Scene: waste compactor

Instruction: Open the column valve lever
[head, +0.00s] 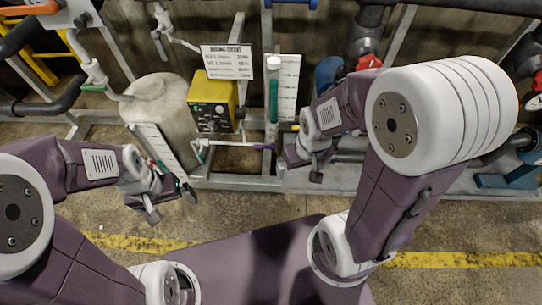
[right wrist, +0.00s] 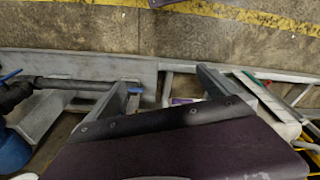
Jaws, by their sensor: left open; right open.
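A pale upright column (head: 285,75) with a white cap and a scale board stands behind the frame. A green lever (head: 273,100) hangs upright along its front. A short purple lever (head: 264,147) lies near its foot, roughly level; I cannot tell which of the two is the valve lever. A bit of purple (right wrist: 185,101) shows in the right wrist view. My right gripper (head: 303,167) is open and empty, right of the column's foot, apart from both levers. My left gripper (head: 172,203) is open and empty, in front of the tank's scale board.
A yellow control box (head: 212,103) stands left of the column, below a white sign (head: 227,61). A round beige tank (head: 160,100) stands further left. Pipes with red valve handles (head: 368,62) are at the right. A grey steel frame rail (head: 230,183) runs along the floor.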

